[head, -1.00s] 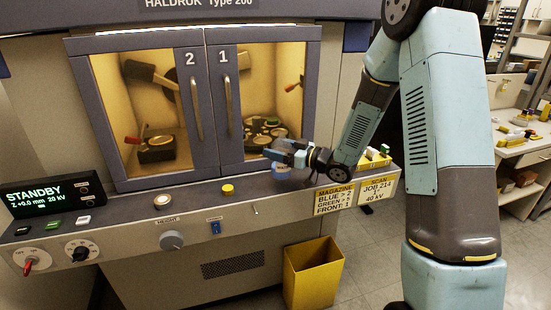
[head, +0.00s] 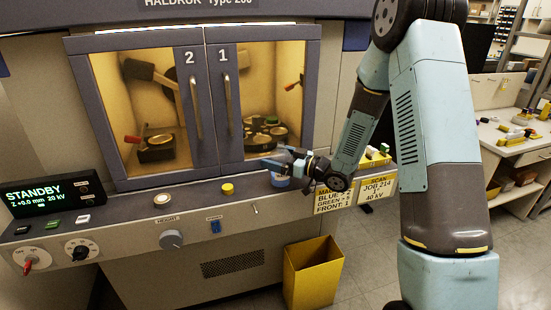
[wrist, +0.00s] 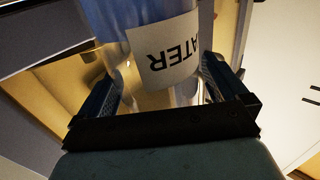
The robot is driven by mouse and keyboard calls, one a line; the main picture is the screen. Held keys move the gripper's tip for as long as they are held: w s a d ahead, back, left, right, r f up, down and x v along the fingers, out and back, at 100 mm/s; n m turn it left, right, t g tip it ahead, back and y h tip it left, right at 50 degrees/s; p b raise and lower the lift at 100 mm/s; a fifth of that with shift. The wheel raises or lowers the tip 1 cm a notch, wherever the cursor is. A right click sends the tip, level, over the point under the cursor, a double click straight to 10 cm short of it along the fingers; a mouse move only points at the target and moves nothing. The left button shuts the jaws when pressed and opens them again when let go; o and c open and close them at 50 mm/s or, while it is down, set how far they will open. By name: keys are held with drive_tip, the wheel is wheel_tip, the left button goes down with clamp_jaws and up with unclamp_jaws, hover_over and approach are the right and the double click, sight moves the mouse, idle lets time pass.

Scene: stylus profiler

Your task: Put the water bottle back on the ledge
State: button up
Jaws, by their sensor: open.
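The water bottle (wrist: 165,50) is clear and bluish, with a white label lettered "ATER" that reads upside down in the wrist view. In the head view, its blue lower part (head: 280,181) shows at the ledge (head: 190,191), below my gripper (head: 277,162); the rest is mostly hidden or too small to make out. The bottle looks upright, at or on the ledge surface. My gripper is open, and in the wrist view its two fingers stand on either side of the bottle (wrist: 157,80). Whether a finger touches it I cannot tell.
Doors 2 (head: 188,110) and 1 (head: 225,105) are shut behind the ledge. A yellow button (head: 228,189) and a pale round button (head: 162,200) sit left of the bottle. Yellow signs (head: 335,199) hang at right; a yellow bin (head: 312,275) stands below.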

drive_tip(key=shift+r, duration=0.15)
drive_tip(key=shift+s+d, duration=0.1)
drive_tip(key=shift+d, duration=0.15)
drive_tip(key=v, duration=1.1)
drive_tip(key=shift+d, duration=0.2)
drive_tip(key=w+d+r+m+t+h, duration=0.35)
drive_tip(key=d+r+h, duration=0.3)
drive_tip(key=h, duration=0.25)
drive_tip(key=s+d+r+m+h, duration=0.4)
drive_tip(key=s+d+r+h, duration=0.25)
drive_tip(key=r, duration=0.25)
drive_tip(key=s+a+r+m+g, duration=0.1)
drive_tip(key=s+r+m+g, duration=0.1)
drive_tip(key=s, duration=1)
drive_tip(key=s+a+r+m+g, duration=0.1)
drive_tip(key=s+g, duration=0.3)
drive_tip(key=s, duration=0.8)
drive_tip(key=shift+s+a+r+m+g, duration=0.2)
drive_tip(key=shift+s+r+m+g, duration=0.3)
drive_tip(key=shift+m, duration=0.35)
